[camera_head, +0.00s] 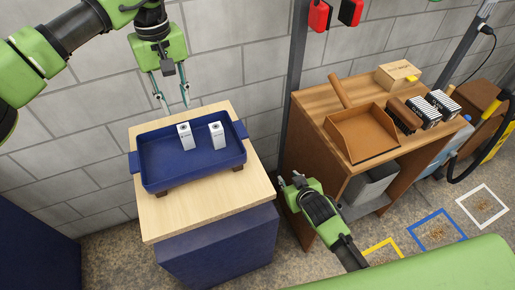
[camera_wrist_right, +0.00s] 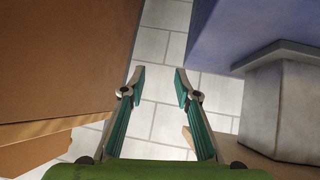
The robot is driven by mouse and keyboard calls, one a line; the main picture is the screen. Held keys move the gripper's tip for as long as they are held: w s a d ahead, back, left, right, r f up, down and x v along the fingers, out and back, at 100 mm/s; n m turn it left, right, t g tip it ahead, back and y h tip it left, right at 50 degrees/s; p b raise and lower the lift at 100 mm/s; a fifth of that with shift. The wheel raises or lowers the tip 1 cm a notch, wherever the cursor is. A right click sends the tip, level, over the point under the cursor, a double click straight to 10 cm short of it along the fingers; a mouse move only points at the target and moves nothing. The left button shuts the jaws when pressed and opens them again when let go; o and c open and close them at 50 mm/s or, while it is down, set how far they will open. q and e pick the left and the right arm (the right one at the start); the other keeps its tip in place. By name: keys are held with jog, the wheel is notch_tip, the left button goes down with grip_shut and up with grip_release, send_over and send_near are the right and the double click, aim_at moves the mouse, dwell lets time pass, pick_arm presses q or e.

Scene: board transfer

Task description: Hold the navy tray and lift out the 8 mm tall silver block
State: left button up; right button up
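The navy tray (camera_head: 165,181) sits on a pale wooden top, with a handle at its left and right ends. Two upright silver-white blocks with dark markings stand inside it, a left block (camera_head: 187,139) and a right block (camera_head: 218,136). I cannot tell which is the 8 mm one. My left gripper (camera_head: 176,108) is open and empty, fingers pointing down, above the tray's back edge near the left block. My right gripper (camera_head: 291,180) is right of the tray and lower, beside the brown bench. In the right wrist view its fingers (camera_wrist_right: 160,75) are apart with nothing between them.
The pale top (camera_head: 170,218) rests on a navy cabinet (camera_head: 222,255). The brown bench (camera_head: 325,145) at right carries an open brown tray (camera_head: 364,150), striped boxes (camera_head: 422,112) and a wooden box (camera_head: 397,74). A grey post (camera_head: 293,95) stands between. A block wall is behind.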

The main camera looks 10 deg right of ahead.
aim_at(241, 129)
pick_arm(q)
jog(key=shift+s, duration=0.1)
pick_arm(e)
jog(key=w+a+r+t, duration=0.1)
jog(key=w+r+t, duration=0.1)
jog(key=r, duration=0.8)
jog(key=w+a+r+t, duration=0.1)
jog(key=r, duration=0.9)
pick_arm(q)
jog(key=shift+s+r, duration=0.1)
pick_arm(e)
jog(key=s+a+r+y, duration=0.2)
jog(key=s+a+r, duration=0.4)
jog(key=s+a, duration=0.35)
jog(key=shift+y, duration=0.3)
jog(key=x, duration=1.4)
jog(key=shift+w+a+f, duration=0.1)
jog(key=shift+w+a, duration=0.05)
jog(key=shift+w, duration=0.25)
